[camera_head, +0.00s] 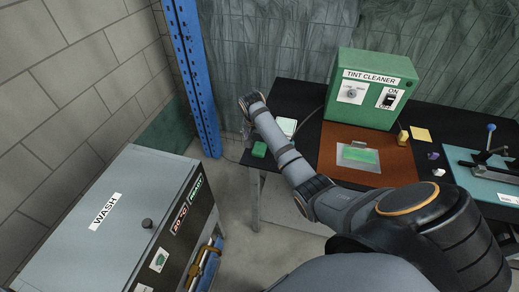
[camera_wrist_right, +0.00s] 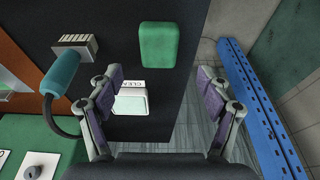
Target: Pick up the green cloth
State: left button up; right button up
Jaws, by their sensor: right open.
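The green cloth (camera_head: 259,149) is a small folded pad lying near the left edge of the black table. It also shows in the right wrist view (camera_wrist_right: 158,45), at the top, flat on the dark tabletop near its edge. My right gripper (camera_wrist_right: 157,78) is open and empty in the wrist view. Its two fingers are wide apart, and the cloth appears between and beyond their tips, not gripped. In the head view the right gripper (camera_head: 247,128) is small, at the table's left end beside the cloth. My left gripper is not in view.
A white pad labelled CLEAN (camera_wrist_right: 130,103) lies near the cloth. A teal-handled tool (camera_wrist_right: 62,73) with a cable is close to the left finger. The green TINT CLEANER box (camera_head: 372,88) stands behind an orange mat (camera_head: 335,150). A blue post (camera_head: 196,75) and the WASH cabinet (camera_head: 130,195) are left.

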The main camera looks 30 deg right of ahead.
aim_at(260, 147)
jog(key=shift+w+d+f, duration=0.1)
jog(key=shift+f, duration=0.55)
jog(key=p+x, duration=0.1)
jog(key=x, duration=0.3)
jog(key=shift+d+f, duration=0.15)
jog(key=shift+f, duration=0.3)
jog(key=shift+r, duration=0.1)
jog(key=c, duration=1.2)
jog(key=shift+o, duration=0.2)
